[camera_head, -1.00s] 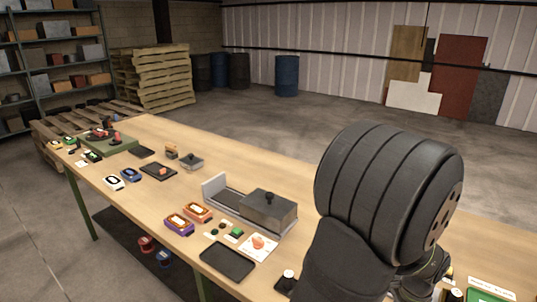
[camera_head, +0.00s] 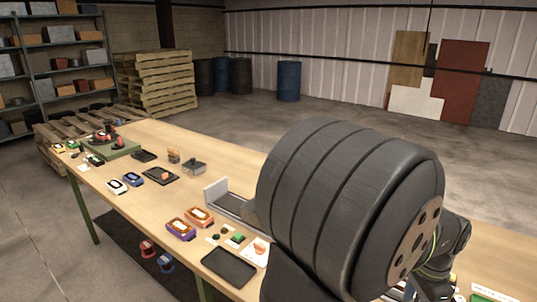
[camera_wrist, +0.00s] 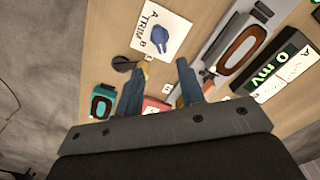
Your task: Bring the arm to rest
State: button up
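My gripper (camera_wrist: 158,78) shows in the wrist view with its two blue-grey fingers apart and nothing held between them. It points at the table (camera_wrist: 205,15), and I cannot tell its exact height above it. A small reddish thing (camera_wrist: 154,105) lies beyond the gap, partly hidden by the fingers and the gripper body. In the head view my dark arm fills the lower right and hides the gripper fingers and part of the table.
The wrist view shows a card marked TRIM (camera_wrist: 160,32), a teal device (camera_wrist: 103,103), a grey device with a brown ring (camera_wrist: 240,48) and a green-lettered display (camera_wrist: 262,82). In the head view, a black tray (camera_head: 229,267) and orange device (camera_head: 199,216) lie left of my arm.

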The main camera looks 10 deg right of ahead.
notch_tip(320, 180, up, 7)
notch_tip(320, 180, down, 17)
jog(key=shift+f, duration=0.1)
jog(key=shift+r+n, duration=0.2)
jog(key=shift+n, duration=0.2)
jog(key=n, duration=0.8)
jog(key=shift+n, duration=0.4)
dwell(0.8)
